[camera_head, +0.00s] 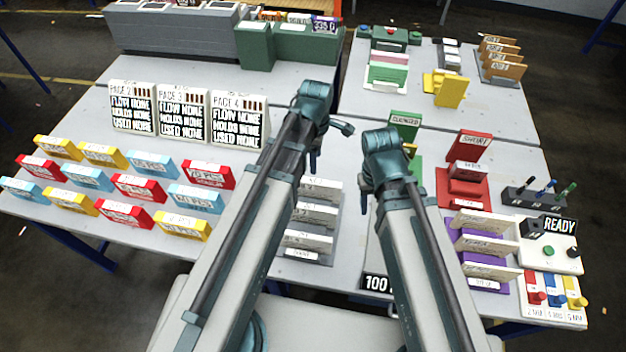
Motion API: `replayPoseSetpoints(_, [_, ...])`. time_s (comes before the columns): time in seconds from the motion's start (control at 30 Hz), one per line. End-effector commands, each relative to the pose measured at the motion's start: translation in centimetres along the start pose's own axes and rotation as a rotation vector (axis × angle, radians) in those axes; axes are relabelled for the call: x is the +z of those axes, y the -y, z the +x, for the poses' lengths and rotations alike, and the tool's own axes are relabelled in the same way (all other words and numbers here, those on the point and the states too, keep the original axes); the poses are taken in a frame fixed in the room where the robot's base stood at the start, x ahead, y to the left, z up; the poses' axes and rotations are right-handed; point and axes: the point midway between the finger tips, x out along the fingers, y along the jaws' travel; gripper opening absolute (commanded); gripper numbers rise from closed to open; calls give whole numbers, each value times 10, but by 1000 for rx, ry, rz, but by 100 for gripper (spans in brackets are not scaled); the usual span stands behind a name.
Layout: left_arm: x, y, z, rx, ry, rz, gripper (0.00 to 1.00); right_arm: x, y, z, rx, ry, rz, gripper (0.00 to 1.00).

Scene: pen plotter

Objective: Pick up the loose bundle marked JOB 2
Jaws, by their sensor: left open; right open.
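I cannot tell which bundle is marked JOB 2, as the small labels do not read clearly. Labelled pale cards stand in a grey rack (308,246) at the middle of the table, partly behind my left arm. More pale cards (484,244) stand in purple holders at the front right. My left gripper (328,146) is open and empty above the table, beyond the grey rack. My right gripper (365,200) is open, just right of that rack; its wrist hides most of it. Neither gripper visibly touches a card.
Several coloured blocks (137,187) fill the left of the table, with white PAGE signs (182,112) behind. A red stand (462,187), a pen rack (534,199) and a READY panel (552,256) stand at right. Tan cards (500,65) stand far right. Bare table lies between.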

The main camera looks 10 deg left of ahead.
Motion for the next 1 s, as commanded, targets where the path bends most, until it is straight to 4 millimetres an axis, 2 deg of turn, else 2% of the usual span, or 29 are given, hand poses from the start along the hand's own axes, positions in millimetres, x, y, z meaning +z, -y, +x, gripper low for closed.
replayPoseSetpoints(0.27, [0,0,14,0,0,1,65,-1,1,14,0,0,0,50])
replayPoseSetpoints(0.8, [0,0,86,0,0,3,65,-5,8,85,0,0,1,50])
replayPoseSetpoints(1.0, [0,0,87,0,0,3,65,-5,8,86,0,0,1,50])
